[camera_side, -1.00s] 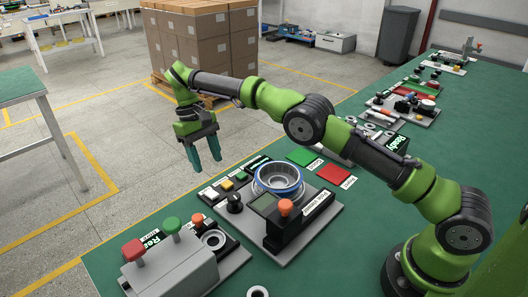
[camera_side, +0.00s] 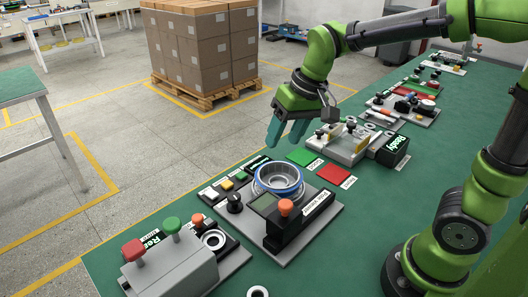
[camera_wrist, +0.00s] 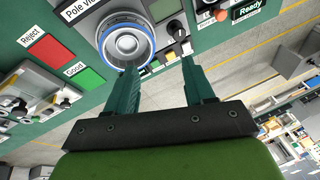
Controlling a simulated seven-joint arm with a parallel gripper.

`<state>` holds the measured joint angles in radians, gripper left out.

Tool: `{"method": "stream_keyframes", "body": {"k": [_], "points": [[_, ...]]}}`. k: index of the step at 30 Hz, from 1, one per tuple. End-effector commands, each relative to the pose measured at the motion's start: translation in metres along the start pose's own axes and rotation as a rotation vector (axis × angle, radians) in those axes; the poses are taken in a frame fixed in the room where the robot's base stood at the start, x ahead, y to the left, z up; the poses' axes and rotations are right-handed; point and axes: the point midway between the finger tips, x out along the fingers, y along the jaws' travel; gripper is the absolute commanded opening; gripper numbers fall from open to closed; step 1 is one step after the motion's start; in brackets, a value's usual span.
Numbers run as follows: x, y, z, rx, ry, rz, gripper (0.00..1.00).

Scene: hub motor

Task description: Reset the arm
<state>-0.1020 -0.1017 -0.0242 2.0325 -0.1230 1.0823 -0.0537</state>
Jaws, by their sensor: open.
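My gripper (camera_side: 287,131) hangs over the far side of the bench in the side view, with its teal fingers pointing down. It is open and empty. In the wrist view the two fingers (camera_wrist: 163,78) stand apart with nothing between them. The hub motor, a round metal part with a blue rim (camera_side: 279,176), sits on the grey test fixture (camera_side: 318,228), below my gripper and apart from it. In the wrist view the motor (camera_wrist: 126,42) lies beyond the left fingertip.
Green (camera_side: 302,157) and red (camera_side: 333,173) pads lie beside the fixture. A grey box with red and green knobs (camera_side: 172,268) stands at front left. Stacked cartons (camera_side: 202,45) are on the floor beyond the bench.

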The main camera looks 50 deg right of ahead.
Motion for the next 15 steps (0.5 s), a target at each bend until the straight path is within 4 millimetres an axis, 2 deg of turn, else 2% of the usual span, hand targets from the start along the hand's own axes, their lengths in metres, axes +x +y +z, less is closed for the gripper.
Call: {"method": "stream_keyframes", "body": {"k": [1, 3, 9, 12, 15], "points": [[-0.010, 0.007, 0.017, 0.017, 0.043, -0.019, 0.53], [-0.018, 0.015, 0.037, 0.039, 0.096, -0.042, 0.53], [-0.032, 0.034, 0.085, 0.076, 0.222, -0.092, 0.53], [-0.039, 0.039, 0.098, 0.084, 0.263, -0.106, 0.53], [-0.049, 0.039, 0.099, 0.083, 0.306, -0.116, 0.53]]}}
